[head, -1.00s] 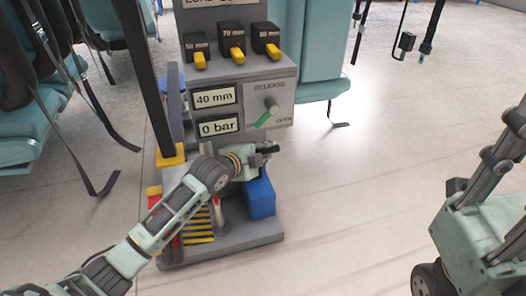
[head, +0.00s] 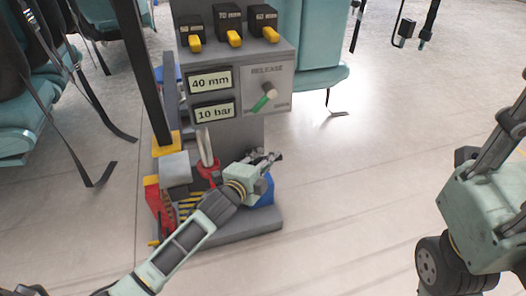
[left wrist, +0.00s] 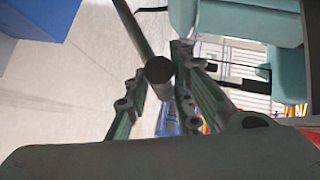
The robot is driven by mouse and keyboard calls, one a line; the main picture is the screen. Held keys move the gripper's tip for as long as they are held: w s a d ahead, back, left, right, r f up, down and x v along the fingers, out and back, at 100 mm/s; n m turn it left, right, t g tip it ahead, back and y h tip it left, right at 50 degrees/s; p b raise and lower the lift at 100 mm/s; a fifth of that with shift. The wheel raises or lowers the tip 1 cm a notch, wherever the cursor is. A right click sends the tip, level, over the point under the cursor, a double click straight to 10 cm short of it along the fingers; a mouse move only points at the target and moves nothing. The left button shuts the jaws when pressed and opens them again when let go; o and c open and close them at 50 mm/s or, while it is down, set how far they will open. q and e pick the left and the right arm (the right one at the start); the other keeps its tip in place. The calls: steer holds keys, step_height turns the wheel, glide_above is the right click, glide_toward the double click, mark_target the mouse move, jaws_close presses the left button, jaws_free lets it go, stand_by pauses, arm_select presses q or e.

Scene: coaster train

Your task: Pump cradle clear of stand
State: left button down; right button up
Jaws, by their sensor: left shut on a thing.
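The grey pump stand (head: 262,130) shows in the head view, with readouts of 40 mm (head: 211,81) and 10 bar (head: 214,112). A release knob with a green lever (head: 264,101) sits to their right, its lever pointing down-left. Below, a light grey block (head: 174,168), a red part (head: 208,174) and a pale rod (head: 206,148) show; I cannot tell which is the cradle. My left gripper (head: 268,160) is low at the stand's right. In the left wrist view it (left wrist: 160,95) is shut on a dark round-ended handle (left wrist: 159,70). The head view hides this grip.
A blue box (head: 265,193) lies partly behind my left gripper on the stand's grey base (head: 245,230). A dark post with a yellow bracket (head: 167,144) stands at left. Teal seats (head: 310,80) with hanging straps are behind.

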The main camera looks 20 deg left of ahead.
arm_select(q)
steer(key=shift+m+t, duration=0.3)
steer(key=shift+m, duration=0.1)
steer(key=shift+s+d+f+b, duration=0.2)
steer(key=shift+s+f, duration=0.15)
steer(key=shift+f, duration=0.35)
steer(key=shift+s+d+f+b, duration=0.1)
steer(key=shift+s+d+f, duration=0.2)
steer(key=shift+f, duration=0.35)
steer(key=shift+s+d+f+b, duration=0.15)
steer(key=shift+s+f, duration=0.25)
steer(key=shift+f, duration=0.3)
steer(key=c, duration=1.6)
jaws_free()
steer(key=v, duration=1.2)
